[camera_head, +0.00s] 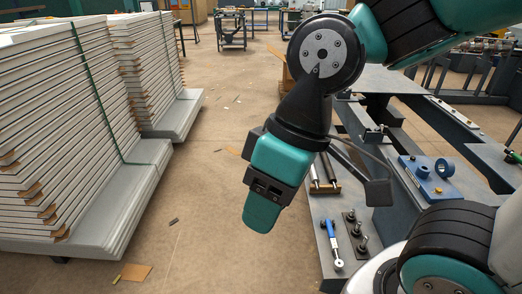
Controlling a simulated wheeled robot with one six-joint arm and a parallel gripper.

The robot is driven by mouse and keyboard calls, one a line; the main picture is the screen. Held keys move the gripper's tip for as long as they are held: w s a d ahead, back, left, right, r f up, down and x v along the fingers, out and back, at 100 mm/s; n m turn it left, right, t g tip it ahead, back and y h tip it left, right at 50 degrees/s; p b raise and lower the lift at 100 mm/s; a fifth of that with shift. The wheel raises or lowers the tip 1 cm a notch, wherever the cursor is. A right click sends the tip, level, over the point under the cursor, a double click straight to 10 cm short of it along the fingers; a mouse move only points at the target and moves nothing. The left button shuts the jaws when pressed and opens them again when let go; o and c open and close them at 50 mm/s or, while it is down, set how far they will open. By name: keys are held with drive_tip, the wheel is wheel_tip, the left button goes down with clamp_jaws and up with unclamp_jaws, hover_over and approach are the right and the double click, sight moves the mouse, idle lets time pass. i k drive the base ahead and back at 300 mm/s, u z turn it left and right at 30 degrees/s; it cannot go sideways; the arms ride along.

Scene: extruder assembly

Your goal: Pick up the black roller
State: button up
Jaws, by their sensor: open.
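My gripper (266,197) hangs in the middle of the view on my teal and black arm, pointing down and left. It is seen from behind, and the gap between its fingers is hidden. Nothing shows held in it. Just right of it, a small wooden holder (327,188) with rod-like parts (329,168), dark and light, lies on the grey bench. My gripper and arm cover part of this spot. I cannot tell for sure which of these parts, if any, is the black roller.
The grey bench (325,217) holds a blue-handled tool (332,242), several black knobbed parts (357,232) and a blue bracket block (425,180). Stacked white panels (60,130) fill the left. The floor (215,190) between is mostly open, with scraps. A cart (231,32) stands far back.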

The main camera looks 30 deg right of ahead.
sight(331, 175)
drive_tip(key=u, duration=0.3)
drive_tip(key=i, duration=1.7)
drive_tip(key=z, duration=0.4)
drive_tip(key=i, duration=1)
drive_tip(key=z, duration=1.4)
drive_tip(key=i, duration=0.7)
drive_tip(key=z, duration=0.5)
